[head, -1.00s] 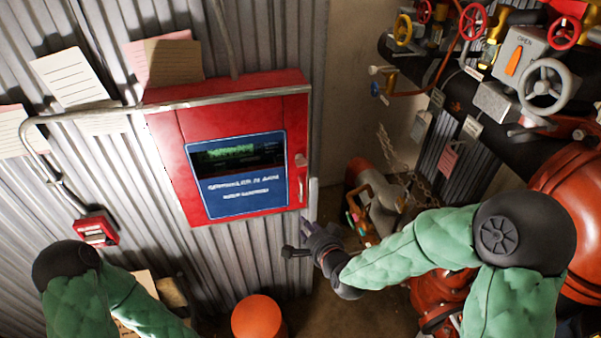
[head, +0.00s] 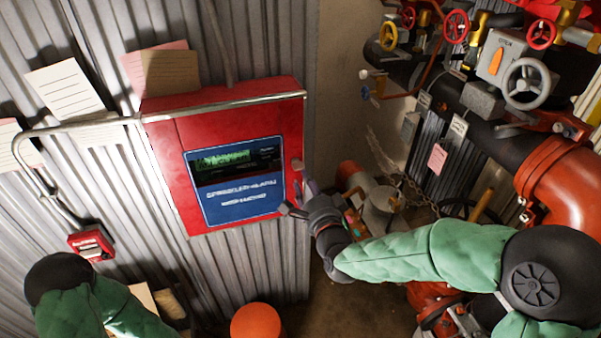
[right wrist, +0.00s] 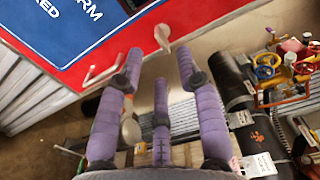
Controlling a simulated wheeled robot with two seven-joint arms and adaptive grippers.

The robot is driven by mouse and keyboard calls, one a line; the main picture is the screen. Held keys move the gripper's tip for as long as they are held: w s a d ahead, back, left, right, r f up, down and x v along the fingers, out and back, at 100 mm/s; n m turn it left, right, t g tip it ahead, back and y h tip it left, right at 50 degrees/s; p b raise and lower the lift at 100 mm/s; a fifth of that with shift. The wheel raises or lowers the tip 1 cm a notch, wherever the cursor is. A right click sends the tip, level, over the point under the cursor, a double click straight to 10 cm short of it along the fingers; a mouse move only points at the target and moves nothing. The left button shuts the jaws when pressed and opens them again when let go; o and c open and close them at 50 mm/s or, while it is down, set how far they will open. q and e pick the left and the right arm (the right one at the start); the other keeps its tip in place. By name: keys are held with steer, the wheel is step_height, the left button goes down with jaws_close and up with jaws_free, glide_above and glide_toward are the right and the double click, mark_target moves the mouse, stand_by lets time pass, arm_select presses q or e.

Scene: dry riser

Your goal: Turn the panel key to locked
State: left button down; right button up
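The red panel (head: 168,165) hangs on the corrugated wall, with a blue label and lit green display on its front. The small pale panel key (head: 297,164) sticks out near its right edge; it also shows in the right wrist view (right wrist: 162,36), tilted. My right gripper (head: 296,198) is just below the key. In the right wrist view its purple fingers (right wrist: 160,60) are spread and empty, with the key beyond the tips and apart from them. My left gripper is out of view; only my left arm shows at the lower left.
Right of the panel stand red pipes (head: 565,185), valve wheels (head: 527,84) and a hanging chain. A red call box (head: 91,243) is on the wall at the left. An orange rounded object (head: 256,322) stands below the panel.

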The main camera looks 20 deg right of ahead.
steer(key=shift+w+a, duration=0.1)
steer(key=shift+w, duration=2.55)
